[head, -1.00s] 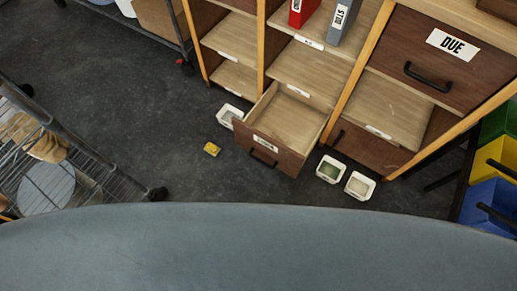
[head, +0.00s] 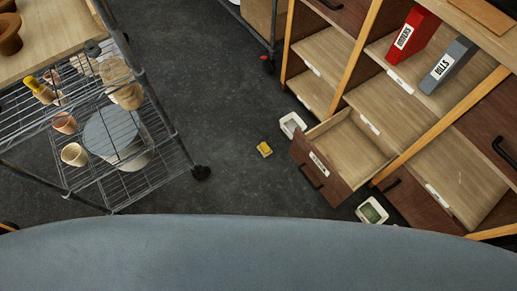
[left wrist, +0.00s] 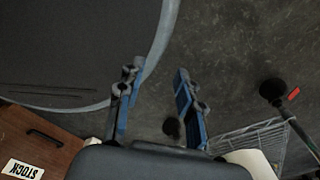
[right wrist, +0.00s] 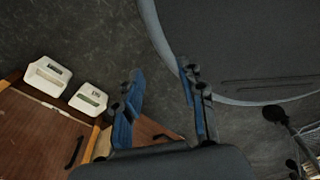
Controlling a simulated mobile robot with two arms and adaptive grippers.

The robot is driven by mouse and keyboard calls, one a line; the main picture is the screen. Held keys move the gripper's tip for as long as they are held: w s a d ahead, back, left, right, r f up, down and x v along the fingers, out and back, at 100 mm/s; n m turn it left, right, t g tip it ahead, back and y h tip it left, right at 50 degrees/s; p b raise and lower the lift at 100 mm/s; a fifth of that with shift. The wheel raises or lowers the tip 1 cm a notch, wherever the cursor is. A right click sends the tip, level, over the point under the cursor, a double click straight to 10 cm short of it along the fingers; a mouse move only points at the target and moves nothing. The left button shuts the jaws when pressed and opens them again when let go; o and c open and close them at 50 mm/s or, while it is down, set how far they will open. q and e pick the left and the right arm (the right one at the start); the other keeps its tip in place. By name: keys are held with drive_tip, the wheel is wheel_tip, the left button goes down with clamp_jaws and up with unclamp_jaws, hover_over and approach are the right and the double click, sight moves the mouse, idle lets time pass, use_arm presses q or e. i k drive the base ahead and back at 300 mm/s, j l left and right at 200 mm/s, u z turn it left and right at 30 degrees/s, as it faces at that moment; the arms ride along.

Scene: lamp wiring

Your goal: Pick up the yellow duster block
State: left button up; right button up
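The yellow duster block (head: 265,149) lies on the dark floor in the head view, left of the open drawer (head: 320,178) and apart from it. My left gripper (left wrist: 155,75) is open and empty in the left wrist view, with floor and part of my own body below it. My right gripper (right wrist: 158,72) is open and empty in the right wrist view, over the floor. Neither gripper shows in the head view. The block is not seen in either wrist view.
A wire cart (head: 105,190) with pots stands at left. A white box (head: 292,124) sits behind the drawer's left side, another (head: 372,211) before the shelving. Shelving (head: 400,110) fills the right.

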sight(265, 150)
drive_tip(key=k+j, duration=0.65)
drive_tip(key=k, duration=0.1)
